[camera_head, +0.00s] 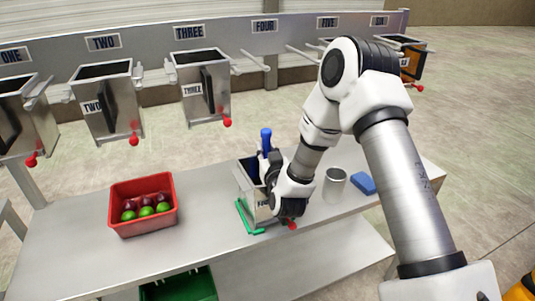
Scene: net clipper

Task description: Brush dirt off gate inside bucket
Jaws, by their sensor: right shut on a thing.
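A metal bucket (244,184) labelled FOUR stands on the grey table, with green parts around its base. A blue-handled tool, likely the brush (266,136), stands nearly upright at the bucket's top opening. My right gripper (268,168) is at the bucket's opening, shut on the blue brush. The brush's lower end, the gate and any dirt inside the bucket are hidden by the bucket wall and my gripper. A red knob (292,225) shows low at the bucket's right side. My left gripper is not in view.
A red crate (113,207) with dark red and green fruit sits at left on the table (70,250). A metal can (334,186) and a blue block (363,183) lie right of the bucket. A green bin (180,287) is below. Other numbered buckets hang behind.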

